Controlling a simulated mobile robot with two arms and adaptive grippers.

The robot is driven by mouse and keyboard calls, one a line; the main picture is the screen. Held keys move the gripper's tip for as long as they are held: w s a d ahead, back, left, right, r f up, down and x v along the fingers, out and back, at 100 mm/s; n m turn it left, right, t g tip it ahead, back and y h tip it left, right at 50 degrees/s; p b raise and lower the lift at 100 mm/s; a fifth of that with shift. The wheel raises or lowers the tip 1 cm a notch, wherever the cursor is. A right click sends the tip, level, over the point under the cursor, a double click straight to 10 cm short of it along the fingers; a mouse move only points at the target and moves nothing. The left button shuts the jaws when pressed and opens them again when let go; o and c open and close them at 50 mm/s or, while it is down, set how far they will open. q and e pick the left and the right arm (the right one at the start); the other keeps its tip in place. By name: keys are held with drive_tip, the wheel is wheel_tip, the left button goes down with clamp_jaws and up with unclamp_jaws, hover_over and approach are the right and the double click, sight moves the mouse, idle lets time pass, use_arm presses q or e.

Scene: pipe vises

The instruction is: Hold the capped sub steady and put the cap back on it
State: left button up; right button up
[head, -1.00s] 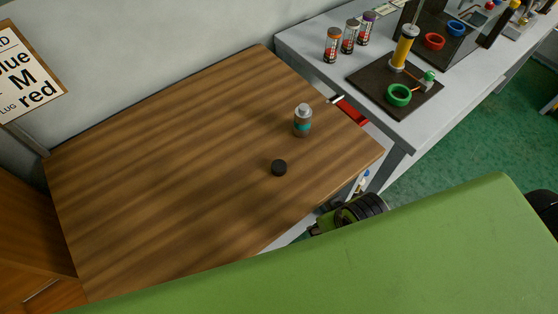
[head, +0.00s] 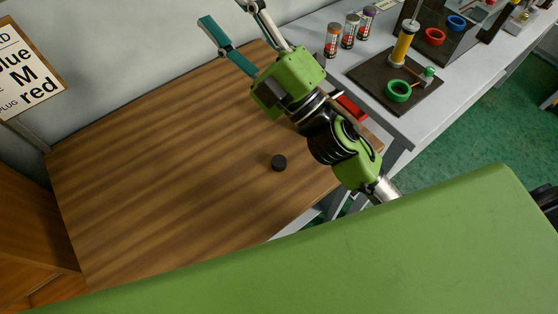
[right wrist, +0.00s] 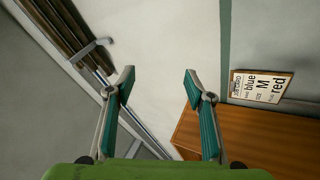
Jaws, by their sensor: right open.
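A small black round cap (head: 279,163) lies on the wooden tabletop. The grey sub with a teal band is not visible now; my right arm covers the place where it stood in the earlier head view. My right gripper (head: 228,14) is raised above the far edge of the table, fingers spread, with nothing between them. The right wrist view shows the same open, empty gripper (right wrist: 160,73) facing the wall. My left gripper is in neither view.
The wooden table (head: 140,170) is mostly clear on its left. A grey bench (head: 345,70) at right carries several cans and a dark board (head: 375,76) with a yellow cylinder (head: 404,42) and a green ring (head: 398,91). A printed sign (right wrist: 262,87) hangs on the wall.

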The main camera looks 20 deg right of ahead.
drive_tip(key=s+a+r+n+g+y, duration=0.1)
drive_tip(key=s+a+n+g+y, duration=0.6)
drive_tip(key=a+n+g+y, duration=0.5)
drive_tip(key=s+a+f+n+g+h, duration=0.2)
drive_tip(key=s+f+n+g+h, duration=0.4)
drive_tip(key=f+n+g+h, duration=0.45)
drive_tip(key=w+d+f+n+t+h, duration=0.25)
drive_tip(key=d+f+n+h, duration=0.5)
drive_tip(key=f, duration=0.65)
drive_tip(key=w+d+f+m+h, duration=0.1)
drive_tip(key=w+d+h, duration=0.1)
drive_tip(key=d, duration=0.5)
drive_tip(key=w+d+f+m+h, duration=0.1)
drive_tip(key=w+d+f+h, duration=0.1)
drive_tip(key=d, duration=0.6)
drive_tip(key=shift+w+d+h, duration=0.25)
drive_tip(key=shift+w+h, duration=0.25)
drive_tip(key=shift+h, duration=0.2)
drive_tip(key=p, duration=0.2)
hover_over(283, 163)
wheel_tip(283, 163, down, 8)
drive_tip(key=shift+f, duration=0.25)
